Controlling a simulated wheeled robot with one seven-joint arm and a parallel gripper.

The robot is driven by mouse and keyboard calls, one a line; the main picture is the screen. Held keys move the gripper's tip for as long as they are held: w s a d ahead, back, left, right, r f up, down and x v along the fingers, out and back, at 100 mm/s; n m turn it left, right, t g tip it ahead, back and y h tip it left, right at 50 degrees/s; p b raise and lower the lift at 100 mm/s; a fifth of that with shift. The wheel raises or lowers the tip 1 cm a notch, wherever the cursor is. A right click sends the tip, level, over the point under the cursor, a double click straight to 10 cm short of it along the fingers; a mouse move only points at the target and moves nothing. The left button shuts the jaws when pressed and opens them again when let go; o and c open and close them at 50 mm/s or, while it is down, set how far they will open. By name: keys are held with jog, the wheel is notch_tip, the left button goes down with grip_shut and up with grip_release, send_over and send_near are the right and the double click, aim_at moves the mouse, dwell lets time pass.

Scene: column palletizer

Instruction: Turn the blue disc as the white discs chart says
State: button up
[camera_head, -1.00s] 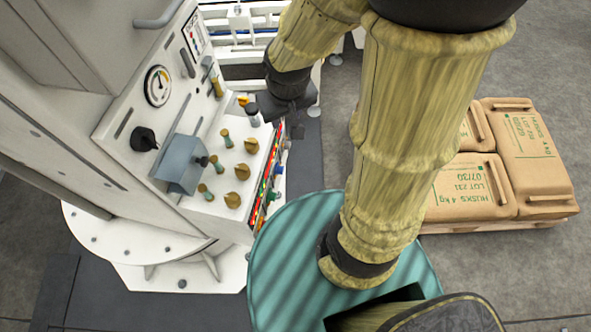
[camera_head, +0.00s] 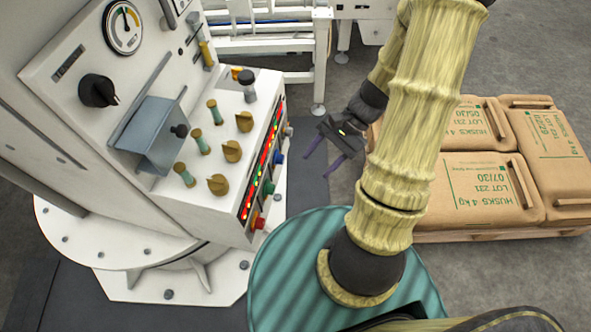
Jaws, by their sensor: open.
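A small blue knob or disc (camera_head: 279,157) sits on the right side face of the white control console (camera_head: 215,205), beside a strip of lit indicators. It is small and seen edge-on, so its turn position cannot be told. My gripper (camera_head: 316,167) is open and empty, to the right of the console, with its two dark fingers pointing down and left. It is apart from the blue disc.
A green knob (camera_head: 268,187) and a red knob (camera_head: 259,221) sit below the blue one. Brass knobs (camera_head: 232,151) and pale green levers stand on the console top, near a black dial (camera_head: 97,91) and gauge (camera_head: 123,27). Stacked brown sacks (camera_head: 490,190) lie at right.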

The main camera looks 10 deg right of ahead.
aim_at(283, 160)
jog(key=w+d+f+m+t+y+b, duration=0.1)
jog(key=d+f+m+t+y+b, duration=0.2)
jog(key=d+f+m+t+b, duration=0.1)
jog(key=w+d+f+m+t+y+b, duration=0.1)
jog(key=d+f+m+t+y+b, duration=0.2)
jog(key=f, duration=0.8)
jog(key=d+m+t+b, duration=0.2)
jog(key=m+t+b, duration=0.1)
jog(key=t+b, duration=0.1)
jog(key=shift+w+f+t+y+b, duration=0.2)
jog(key=shift+f+t+y+b, duration=0.1)
jog(key=shift+y+b, duration=0.1)
jog(key=shift+d+r, duration=0.1)
jog(key=b+x, duration=0.1)
jog(key=x, duration=1.6)
jog(key=shift+w+a, duration=0.2)
jog(key=shift+a, duration=0.15)
jog(key=c, duration=1)
jog(key=shift+o, duration=0.2)
jog(key=shift+m+p, duration=0.4)
jog(key=shift+p, duration=0.1)
